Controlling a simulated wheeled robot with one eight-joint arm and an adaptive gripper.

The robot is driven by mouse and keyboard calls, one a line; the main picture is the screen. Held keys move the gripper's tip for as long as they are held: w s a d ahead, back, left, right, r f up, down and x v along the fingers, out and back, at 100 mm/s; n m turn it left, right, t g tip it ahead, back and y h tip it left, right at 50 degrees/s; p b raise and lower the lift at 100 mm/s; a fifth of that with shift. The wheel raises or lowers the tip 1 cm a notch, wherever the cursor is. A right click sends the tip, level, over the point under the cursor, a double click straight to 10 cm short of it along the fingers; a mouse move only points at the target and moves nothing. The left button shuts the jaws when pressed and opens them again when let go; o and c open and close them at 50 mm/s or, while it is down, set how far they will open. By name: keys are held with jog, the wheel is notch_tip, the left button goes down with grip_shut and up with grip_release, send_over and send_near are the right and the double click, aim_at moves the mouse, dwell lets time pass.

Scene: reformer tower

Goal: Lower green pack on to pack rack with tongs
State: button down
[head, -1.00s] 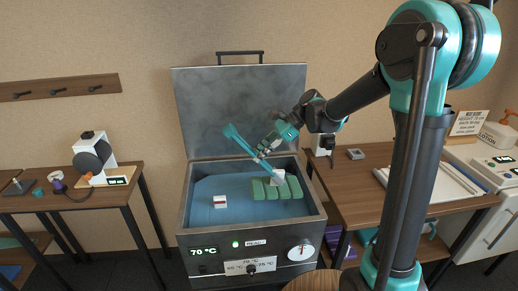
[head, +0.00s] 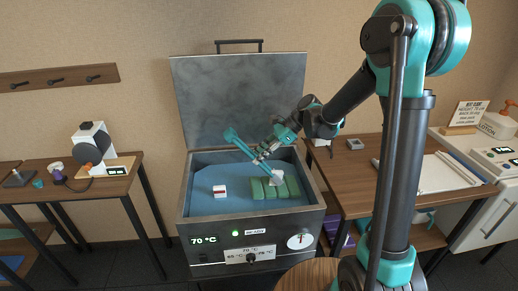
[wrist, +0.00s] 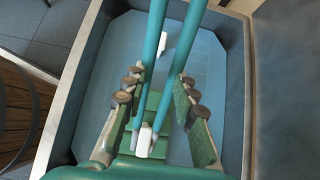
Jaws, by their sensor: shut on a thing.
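The green pack (head: 272,190), made of several ribbed segments, is inside the open heated tank (head: 252,220). A white tab (head: 276,178) shows at its top. My gripper (head: 280,142) is shut on the teal tongs (head: 238,142), over the right part of the tank. In the wrist view the tongs (wrist: 195,45) run between my fingers (wrist: 160,90), with the white tab (wrist: 145,140) and part of the green pack (wrist: 152,108) below. The tongs' grip on the pack is not clear. I cannot make out the rack under it.
A small white and red block (head: 219,191) sits in the water left of the pack. The tank's lid (head: 240,100) stands open behind. Side tables (head: 60,185) and (head: 400,165) flank the tank. A round wooden top (head: 308,276) is in front.

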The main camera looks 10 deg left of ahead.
jog(key=shift+f, duration=1.8)
jog(key=c, duration=1.5)
grip_release()
jog(key=shift+o, duration=0.2)
notch_tip(320, 180, up, 10)
